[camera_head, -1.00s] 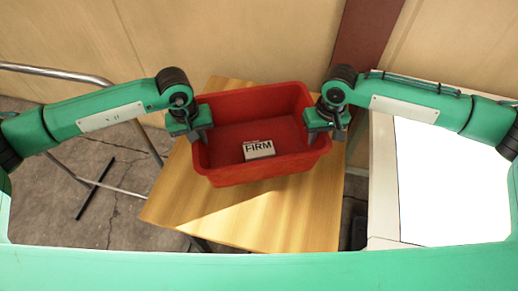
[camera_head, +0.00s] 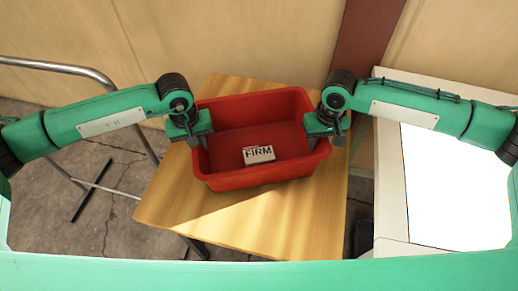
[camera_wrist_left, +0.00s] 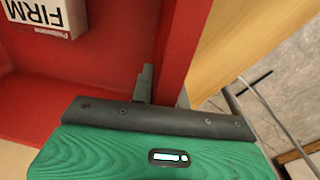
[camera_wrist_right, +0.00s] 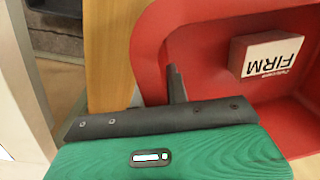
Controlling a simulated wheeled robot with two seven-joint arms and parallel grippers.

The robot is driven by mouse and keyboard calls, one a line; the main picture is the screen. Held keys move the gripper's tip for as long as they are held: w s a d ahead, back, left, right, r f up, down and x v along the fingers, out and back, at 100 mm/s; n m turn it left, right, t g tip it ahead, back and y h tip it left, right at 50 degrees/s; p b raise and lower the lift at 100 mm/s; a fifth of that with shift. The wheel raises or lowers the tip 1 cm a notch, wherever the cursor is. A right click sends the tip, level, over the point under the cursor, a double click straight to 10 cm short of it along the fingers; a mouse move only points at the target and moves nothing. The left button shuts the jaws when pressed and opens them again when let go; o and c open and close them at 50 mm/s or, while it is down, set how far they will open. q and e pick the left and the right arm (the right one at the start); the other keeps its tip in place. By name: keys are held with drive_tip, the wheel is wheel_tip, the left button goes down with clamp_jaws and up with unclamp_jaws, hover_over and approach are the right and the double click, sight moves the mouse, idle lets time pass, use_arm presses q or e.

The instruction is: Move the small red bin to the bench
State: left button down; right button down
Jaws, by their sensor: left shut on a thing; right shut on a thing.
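The small red bin (camera_head: 236,179) is over the wooden table, held between my two grippers; I cannot tell whether its base touches the tabletop. A white box marked FIRM (camera_head: 259,155) lies inside it and also shows in the left wrist view (camera_wrist_left: 36,14) and the right wrist view (camera_wrist_right: 268,58). My left gripper (camera_head: 199,140) is shut on the bin's left rim. My right gripper (camera_head: 325,137) is shut on its right rim. In both wrist views one finger shows on the inner side of the bin's wall; the outer fingers are hidden.
The wooden table (camera_head: 238,222) has bare room in front of the bin. A white-topped bench or cabinet (camera_head: 392,190) stands close on the right. A metal tube frame (camera_head: 75,70) stands on the left over a cracked concrete floor. A wall rises behind.

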use_arm(q)
drive_tip(key=shift+s+d+f, duration=0.1)
drive_tip(key=shift+d+f, duration=0.1)
drive_tip(key=shift+d, duration=0.4)
use_arm(e)
drive_tip(key=shift+s+a+f, duration=0.15)
drive_tip(key=shift+a+f, duration=0.05)
drive_tip(key=shift+a, duration=0.4)
use_arm(q)
drive_tip(key=c, duration=1.4)
unclamp_jaws()
drive_tip(key=shift+a, duration=0.1)
use_arm(e)
drive_tip(key=c, duration=1.4)
unclamp_jaws()
use_arm(q)
drive_tip(key=shift+o, duration=0.2)
drive_tip(key=shift+a, duration=0.1)
use_arm(e)
drive_tip(key=shift+o, duration=0.2)
drive_tip(key=shift+d, duration=0.2)
use_arm(q)
drive_tip(key=shift+r, duration=0.1)
